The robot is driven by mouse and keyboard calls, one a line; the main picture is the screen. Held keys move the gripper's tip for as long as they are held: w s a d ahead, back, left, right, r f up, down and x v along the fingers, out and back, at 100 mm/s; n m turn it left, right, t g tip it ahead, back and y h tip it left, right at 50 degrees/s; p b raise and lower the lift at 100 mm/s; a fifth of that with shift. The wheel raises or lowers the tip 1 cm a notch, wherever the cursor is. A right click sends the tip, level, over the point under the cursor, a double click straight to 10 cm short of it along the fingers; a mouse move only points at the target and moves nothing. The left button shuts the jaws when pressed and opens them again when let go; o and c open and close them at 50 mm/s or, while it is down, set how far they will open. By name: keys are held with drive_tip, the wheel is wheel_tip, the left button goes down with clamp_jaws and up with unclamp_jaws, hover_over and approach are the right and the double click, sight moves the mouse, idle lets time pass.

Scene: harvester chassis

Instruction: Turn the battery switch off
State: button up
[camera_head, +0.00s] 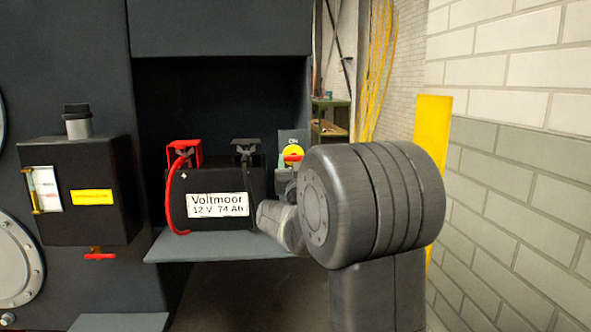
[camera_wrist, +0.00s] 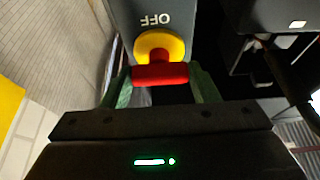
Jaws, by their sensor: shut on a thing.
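The battery switch has a red handle on a round yellow base (camera_head: 292,152), mounted on a grey plate marked ON at its top in the head view. In the wrist view the red handle (camera_wrist: 160,74) lies crosswise in front of the yellow base (camera_wrist: 160,46), with OFF lettered on the plate, upside down. My gripper (camera_wrist: 160,82) is shut on the red handle, with one green finger at each end of it. In the head view my arm hides most of the gripper and the plate's lower part.
The black Voltmoor battery (camera_head: 217,205) stands on a grey shelf (camera_head: 215,247) left of the switch. Its red terminal cover (camera_head: 184,152) and red cable are at its left. A yellow post (camera_head: 432,130) and a block wall (camera_head: 510,150) are at the right.

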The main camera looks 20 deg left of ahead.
drive_tip(key=o, duration=1)
drive_tip(key=v, duration=1.3)
drive_tip(key=shift+s+d+f, duration=0.15)
drive_tip(key=shift+s+d, duration=0.1)
drive_tip(key=shift+s, duration=0.05)
drive_tip(key=x, duration=1.4)
